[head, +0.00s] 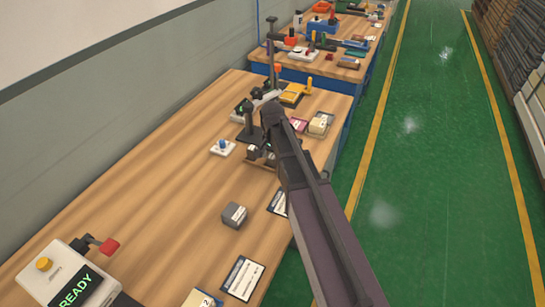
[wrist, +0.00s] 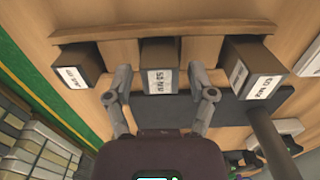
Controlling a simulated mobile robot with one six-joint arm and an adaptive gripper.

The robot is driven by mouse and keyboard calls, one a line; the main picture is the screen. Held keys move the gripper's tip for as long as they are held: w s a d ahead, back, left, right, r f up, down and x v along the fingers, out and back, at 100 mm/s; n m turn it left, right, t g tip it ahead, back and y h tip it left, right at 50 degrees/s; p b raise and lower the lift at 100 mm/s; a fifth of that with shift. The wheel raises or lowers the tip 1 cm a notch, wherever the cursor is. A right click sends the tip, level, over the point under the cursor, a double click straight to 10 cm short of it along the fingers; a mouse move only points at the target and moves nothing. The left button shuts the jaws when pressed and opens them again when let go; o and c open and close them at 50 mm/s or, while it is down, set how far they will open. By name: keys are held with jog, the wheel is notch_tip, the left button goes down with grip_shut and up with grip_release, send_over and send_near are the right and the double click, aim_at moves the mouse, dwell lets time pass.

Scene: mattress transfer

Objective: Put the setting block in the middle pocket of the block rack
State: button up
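In the wrist view the block rack (wrist: 105,30) is a brown wooden strip with dividers. A dark block with a white label (wrist: 160,80) sits in its middle pocket, between the dividers. Labelled dark blocks also sit at the left end (wrist: 80,66) and the right end (wrist: 245,62). My gripper (wrist: 160,75) is open, with one finger on each side of the middle block and small gaps showing. In the head view the rack (head: 262,162) is mostly hidden behind my arm. I cannot tell from the labels which block is the setting block.
A grey block with a label (head: 234,214) stands alone on the wooden bench (head: 180,170). A dark stand (head: 247,122) rises just behind my gripper. A small white button box (head: 222,148) is to the left. A READY box (head: 68,275) is at the near left.

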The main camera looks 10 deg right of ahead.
aim_at(272, 156)
jog(key=shift+r, duration=0.2)
dwell(0.3)
notch_tip(272, 156, up, 12)
jog(key=p, duration=1.2)
dwell(0.7)
jog(key=s+d+n, duration=0.3)
jog(key=s, duration=0.5)
jog(key=s+d+n, duration=0.3)
jog(key=s, duration=0.6)
jog(key=shift+n, duration=0.4)
dwell(1.1)
